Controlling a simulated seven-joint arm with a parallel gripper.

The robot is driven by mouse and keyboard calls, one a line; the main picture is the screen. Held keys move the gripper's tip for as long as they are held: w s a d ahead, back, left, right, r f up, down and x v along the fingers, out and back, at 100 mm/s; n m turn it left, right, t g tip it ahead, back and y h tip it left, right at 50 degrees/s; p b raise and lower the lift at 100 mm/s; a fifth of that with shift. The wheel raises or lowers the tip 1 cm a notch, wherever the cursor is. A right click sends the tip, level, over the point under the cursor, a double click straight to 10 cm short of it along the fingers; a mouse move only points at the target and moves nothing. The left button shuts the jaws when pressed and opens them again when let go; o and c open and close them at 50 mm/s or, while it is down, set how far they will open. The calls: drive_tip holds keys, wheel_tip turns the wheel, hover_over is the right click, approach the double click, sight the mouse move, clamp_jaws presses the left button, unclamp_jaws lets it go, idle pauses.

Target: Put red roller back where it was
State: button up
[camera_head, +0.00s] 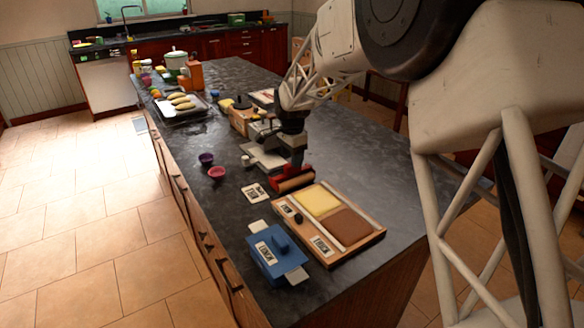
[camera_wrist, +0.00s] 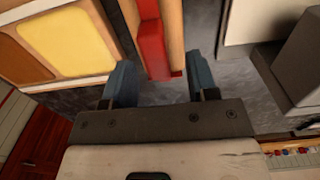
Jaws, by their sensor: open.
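The red roller (camera_head: 291,181) lies on the dark counter in the head view, just behind the wooden board. It has a red frame and a wood-coloured cylinder. In the wrist view the red roller (camera_wrist: 154,48) reaches down between the two blue-grey fingers. My gripper (camera_head: 294,166) is right at the roller, pointing down. In the wrist view my gripper (camera_wrist: 160,80) is open, with one finger on each side of the roller and gaps showing. Parts of the roller are hidden by the gripper in the head view.
A wooden board (camera_head: 378,235) with yellow and brown panels lies in front. A blue box (camera_head: 275,255) stands at the near left edge. A white card (camera_head: 254,193), two small bowls (camera_head: 217,173) and a grey device (camera_head: 262,157) are near the roller. The counter's right side is clear.

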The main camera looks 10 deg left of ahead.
wheel_tip(320, 180, up, 8)
drive_tip(key=shift+f, duration=0.2)
idle(0.9)
drive_tip(key=s+d+r+n+t, duration=0.15)
drive_tip(key=s+d+r, duration=0.35)
drive_tip(key=s+d, duration=0.55)
drive_tip(key=s+d+r+n, duration=0.35)
drive_tip(key=s+d, duration=0.55)
drive_tip(key=d, duration=0.3)
drive_tip(key=s+d+f+n, duration=0.1)
drive_tip(key=s+d, duration=0.3)
drive_tip(key=s, duration=0.5)
drive_tip(key=s+d+f+n, duration=0.1)
drive_tip(key=s+d+f, duration=0.1)
drive_tip(key=s+d, duration=0.3)
drive_tip(key=s+d+f+n+t, duration=0.1)
drive_tip(key=s+d, duration=0.3)
drive_tip(key=s, duration=0.9)
drive_tip(key=shift+d+f+n, duration=0.2)
drive_tip(key=shift+f+n, duration=0.2)
